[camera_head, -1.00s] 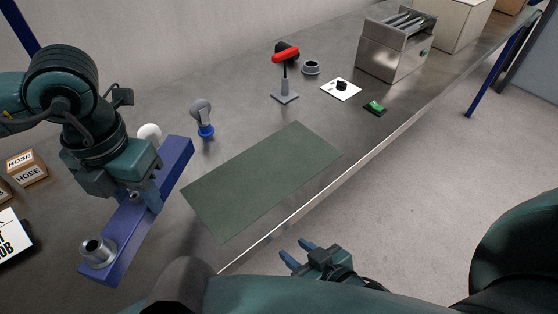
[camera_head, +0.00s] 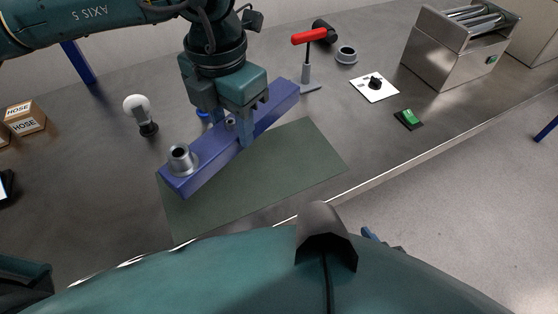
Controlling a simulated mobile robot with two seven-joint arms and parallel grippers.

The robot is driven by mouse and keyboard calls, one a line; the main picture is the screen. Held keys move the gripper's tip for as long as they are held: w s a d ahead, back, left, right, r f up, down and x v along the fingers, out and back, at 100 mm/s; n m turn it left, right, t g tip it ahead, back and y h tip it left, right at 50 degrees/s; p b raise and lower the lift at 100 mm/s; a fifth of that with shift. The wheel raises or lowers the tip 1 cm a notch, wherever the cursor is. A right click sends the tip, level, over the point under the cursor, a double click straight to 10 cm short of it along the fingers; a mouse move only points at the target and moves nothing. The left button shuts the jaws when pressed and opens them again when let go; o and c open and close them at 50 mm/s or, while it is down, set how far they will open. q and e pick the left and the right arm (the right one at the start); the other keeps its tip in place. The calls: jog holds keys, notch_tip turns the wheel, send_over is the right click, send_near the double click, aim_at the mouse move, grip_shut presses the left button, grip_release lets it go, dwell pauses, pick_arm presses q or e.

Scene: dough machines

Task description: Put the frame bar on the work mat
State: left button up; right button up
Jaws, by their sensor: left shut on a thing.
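The frame bar (camera_head: 213,158) is a long blue beam with a metal collar (camera_head: 180,160) on its near left end. My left gripper (camera_head: 242,136) is shut around its middle from above. The bar lies slantwise across the view of the dark green work mat (camera_head: 300,165) and hides its far left part; I cannot tell how high the bar is above the mat. My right gripper (camera_head: 380,238) shows only as a bit of blue finger at the bench's front edge, mostly hidden by my own body.
A light bulb on a dark base (camera_head: 140,115) stands left of the bar. A red-handled tool (camera_head: 307,60), a grey ring (camera_head: 347,54), a knob on a white plate (camera_head: 374,87) and a green switch (camera_head: 408,118) lie beyond the mat. A metal roller machine (camera_head: 450,50) stands at back right.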

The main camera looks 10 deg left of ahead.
pick_arm(q)
jog(key=shift+w+d, duration=0.2)
jog(key=shift+d, duration=0.15)
jog(key=shift+w+d+f, duration=0.15)
notch_tip(320, 180, down, 10)
jog(key=shift+r, duration=0.15)
jog(key=shift+f, duration=0.25)
jog(key=o, duration=1.4)
jog(key=shift+r, duration=0.1)
notch_tip(320, 180, up, 12)
jog(key=shift+r, duration=0.2)
